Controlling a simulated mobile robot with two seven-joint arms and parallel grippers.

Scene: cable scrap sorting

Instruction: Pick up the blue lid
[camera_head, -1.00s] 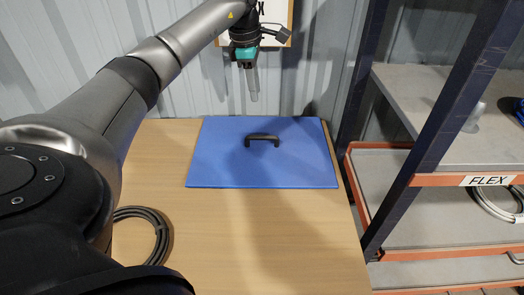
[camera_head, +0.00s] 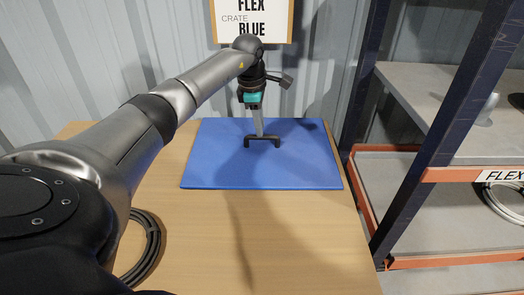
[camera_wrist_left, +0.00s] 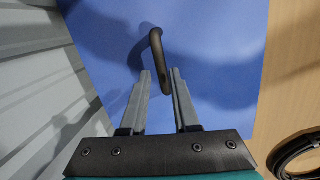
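The blue lid (camera_head: 212,165) is a flat square panel lying on the wooden table, with a black bar handle (camera_head: 276,141) at its middle. My left gripper (camera_head: 260,134) points down at the handle, its fingertips at the bar's height. In the left wrist view the handle (camera_wrist_left: 157,48) runs in between the two grey fingers (camera_wrist_left: 161,72), which stand apart with a gap. I cannot tell whether either finger touches the bar. The lid (camera_wrist_left: 225,65) fills much of that view. My right gripper is not in view.
A coil of black cable (camera_head: 150,245) lies on the table (camera_head: 205,245) at the left, partly behind my arm. A shelf rack (camera_head: 440,130) with orange edges stands close at the right. A corrugated wall with a sign (camera_head: 250,25) is behind the lid.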

